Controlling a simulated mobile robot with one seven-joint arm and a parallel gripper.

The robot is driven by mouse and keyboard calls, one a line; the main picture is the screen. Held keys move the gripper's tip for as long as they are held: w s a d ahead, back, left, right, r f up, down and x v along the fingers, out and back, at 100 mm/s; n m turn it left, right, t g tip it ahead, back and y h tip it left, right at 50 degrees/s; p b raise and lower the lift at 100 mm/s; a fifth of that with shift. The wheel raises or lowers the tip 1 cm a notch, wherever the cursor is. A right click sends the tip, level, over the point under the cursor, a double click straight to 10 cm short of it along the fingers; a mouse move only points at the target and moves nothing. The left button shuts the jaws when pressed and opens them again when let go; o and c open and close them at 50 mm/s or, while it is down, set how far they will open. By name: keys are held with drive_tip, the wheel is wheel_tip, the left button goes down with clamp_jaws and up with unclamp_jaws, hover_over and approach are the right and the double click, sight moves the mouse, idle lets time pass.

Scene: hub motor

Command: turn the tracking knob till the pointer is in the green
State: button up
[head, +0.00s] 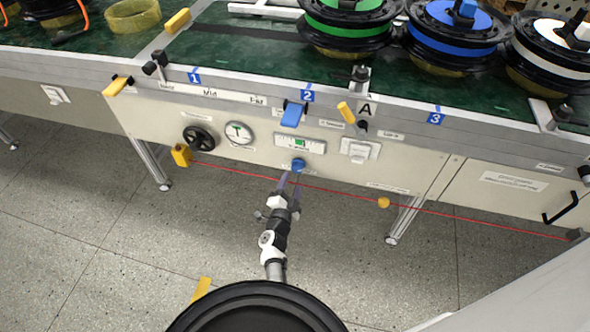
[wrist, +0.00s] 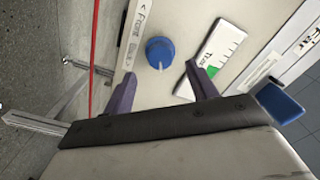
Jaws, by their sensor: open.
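The blue tracking knob (head: 298,164) is on the front panel below a white gauge (head: 288,142) with a green patch. In the wrist view the knob (wrist: 158,54) has a pale mark on its face, and the gauge (wrist: 212,58) shows scale lines and a green zone. I cannot make out the gauge's pointer. My gripper (head: 290,179) is open just in front of the knob. In the wrist view its two purple fingers (wrist: 161,72) are spread, with the knob showing between and beyond their tips. I see no contact. The right finger overlaps the gauge's edge.
A black handwheel (head: 199,138) and a round dial (head: 238,132) are left of the gauge. A blue lever (head: 292,115) is above it and a white switch (head: 360,151) to its right. A red cord (head: 340,193) runs along the panel below the knob.

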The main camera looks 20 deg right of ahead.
drive_tip(key=p+v, duration=0.1)
drive_tip(key=v, duration=0.5)
drive_tip(key=shift+s+a+p, duration=0.25)
drive_tip(key=shift+s+p, duration=0.05)
drive_tip(key=shift+p, duration=0.05)
